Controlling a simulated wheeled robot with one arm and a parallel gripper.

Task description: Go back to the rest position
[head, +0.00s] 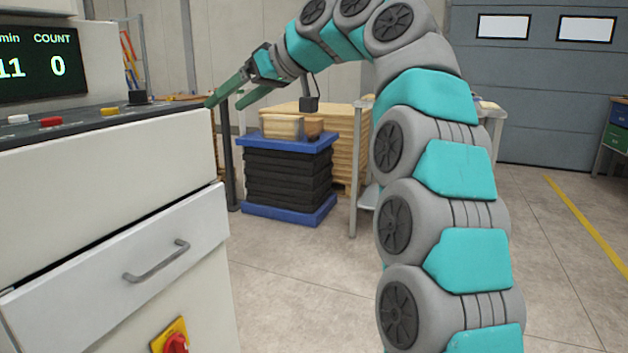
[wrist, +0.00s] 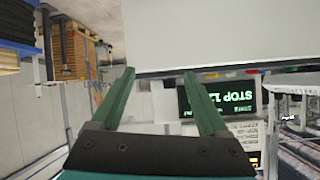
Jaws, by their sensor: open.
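My gripper (head: 226,97) shows at the end of my raised, arched arm in the head view, its two green fingers pointing left and down near the right end of the machine's top. The fingers are apart and nothing is between them. In the wrist view my gripper (wrist: 158,75) also shows both green fingers spread, with the machine's pale panel beyond them. That view appears upside down.
The white machine (head: 105,170) with a drawer handle (head: 157,262), buttons and a counter display (head: 38,66) stands at left. Floor at right is clear.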

